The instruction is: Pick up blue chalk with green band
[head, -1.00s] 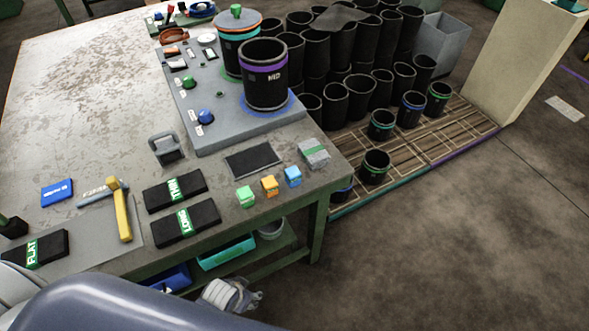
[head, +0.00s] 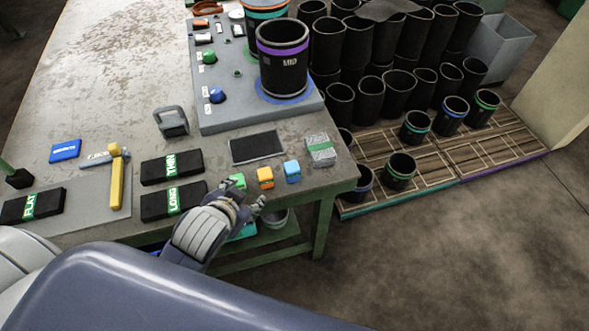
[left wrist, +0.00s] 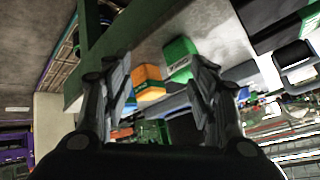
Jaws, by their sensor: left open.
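A small blue chalk block (head: 292,171) stands near the table's front edge in the head view, right of an orange block (head: 265,177) and a green block (head: 238,181). I cannot make out a green band on it at this size. My left gripper (head: 250,192) is open and empty at the table's front edge, closest to the green block. In the left wrist view, my open fingers (left wrist: 166,88) frame the orange block (left wrist: 149,80) and the green block (left wrist: 180,56). The blue chalk is not clearly visible there. My right gripper is not in view.
A grey block with a green band (head: 320,150) and a dark pad (head: 257,147) lie close by. Black sleeves (head: 397,92) crowd the pallets at right.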

